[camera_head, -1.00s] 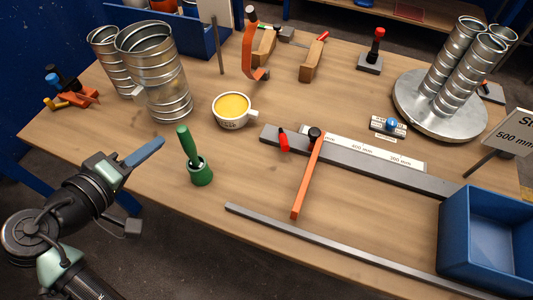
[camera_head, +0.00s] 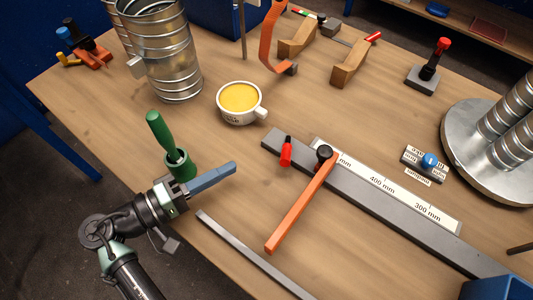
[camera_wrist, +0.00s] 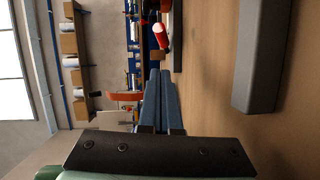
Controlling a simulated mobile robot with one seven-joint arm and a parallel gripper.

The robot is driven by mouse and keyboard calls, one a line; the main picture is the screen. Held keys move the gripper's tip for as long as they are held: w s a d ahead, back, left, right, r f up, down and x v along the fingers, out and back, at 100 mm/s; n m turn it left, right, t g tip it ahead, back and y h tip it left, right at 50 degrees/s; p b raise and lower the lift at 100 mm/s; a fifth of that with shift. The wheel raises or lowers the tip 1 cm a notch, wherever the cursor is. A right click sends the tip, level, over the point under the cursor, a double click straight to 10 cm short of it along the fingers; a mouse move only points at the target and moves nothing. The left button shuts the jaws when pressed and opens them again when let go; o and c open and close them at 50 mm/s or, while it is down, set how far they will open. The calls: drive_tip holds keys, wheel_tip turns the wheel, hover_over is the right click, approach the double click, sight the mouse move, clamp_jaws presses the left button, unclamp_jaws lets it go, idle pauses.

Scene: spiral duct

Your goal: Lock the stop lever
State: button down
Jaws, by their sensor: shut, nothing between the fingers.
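The stop assembly sits on a long grey rail (camera_head: 390,215) on the table. It has a small red lever (camera_head: 286,153) standing at the rail's left end and a long orange arm (camera_head: 300,208) with a black knob (camera_head: 324,152). The orange arm crosses the rail and reaches toward the table's front. I cannot tell which of these is the stop lever. My gripper (camera_head: 234,167) is shut and empty, its blue fingers pointing right, left of the red lever and apart from it. In the wrist view the shut fingers (camera_wrist: 160,75) point toward a red part (camera_wrist: 160,36).
A green-handled tool in a green cup (camera_head: 178,160) stands close behind my gripper. A cup of yellow liquid (camera_head: 240,103) is beyond it. A loose grey bar (camera_head: 250,252) lies in front. A blue-knobbed block (camera_head: 428,163) and a metal turntable (camera_head: 495,165) are at right.

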approach(282, 149)
drive_tip(key=x, duration=0.4)
drive_tip(key=shift+w, duration=0.65)
drive_tip(key=shift+s+d+f, duration=0.1)
drive_tip(key=shift+s+d, duration=0.05)
drive_tip(key=shift+d, duration=0.55)
